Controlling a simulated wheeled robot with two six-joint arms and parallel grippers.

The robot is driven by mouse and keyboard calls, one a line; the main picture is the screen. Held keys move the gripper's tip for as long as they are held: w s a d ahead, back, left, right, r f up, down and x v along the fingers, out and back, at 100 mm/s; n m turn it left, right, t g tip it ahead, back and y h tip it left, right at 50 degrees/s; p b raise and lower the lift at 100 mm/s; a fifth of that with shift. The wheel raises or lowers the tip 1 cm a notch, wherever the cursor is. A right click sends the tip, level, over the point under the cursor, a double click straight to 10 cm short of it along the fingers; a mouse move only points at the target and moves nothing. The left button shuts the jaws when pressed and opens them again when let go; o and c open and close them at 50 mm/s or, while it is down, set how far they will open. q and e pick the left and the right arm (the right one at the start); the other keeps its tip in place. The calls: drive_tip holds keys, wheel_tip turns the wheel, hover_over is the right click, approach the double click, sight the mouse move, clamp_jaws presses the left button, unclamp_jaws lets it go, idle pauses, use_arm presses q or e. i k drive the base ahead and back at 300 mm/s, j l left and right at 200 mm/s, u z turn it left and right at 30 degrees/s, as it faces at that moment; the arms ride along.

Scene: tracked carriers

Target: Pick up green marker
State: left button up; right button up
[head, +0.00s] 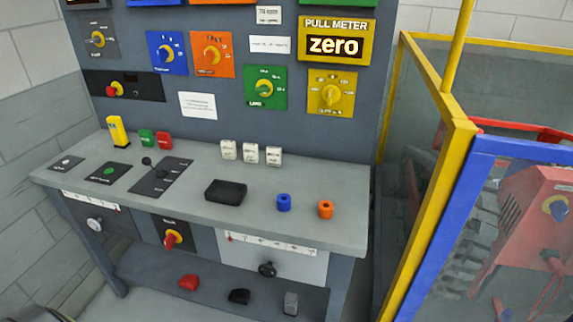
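A small green block (147,137) stands at the back left of the grey workbench, between a yellow upright piece and a red block (164,141). It is the only loose green thing I can see, and it fits the green marker; any writing on it is too small to read. Neither of my grippers shows clearly in the head view.
A lever (158,172) stands in front of the green block. A yellow-framed enclosure (440,100) bounds the right.

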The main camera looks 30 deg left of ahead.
sight(147, 138)
drive_tip(key=u, duration=1)
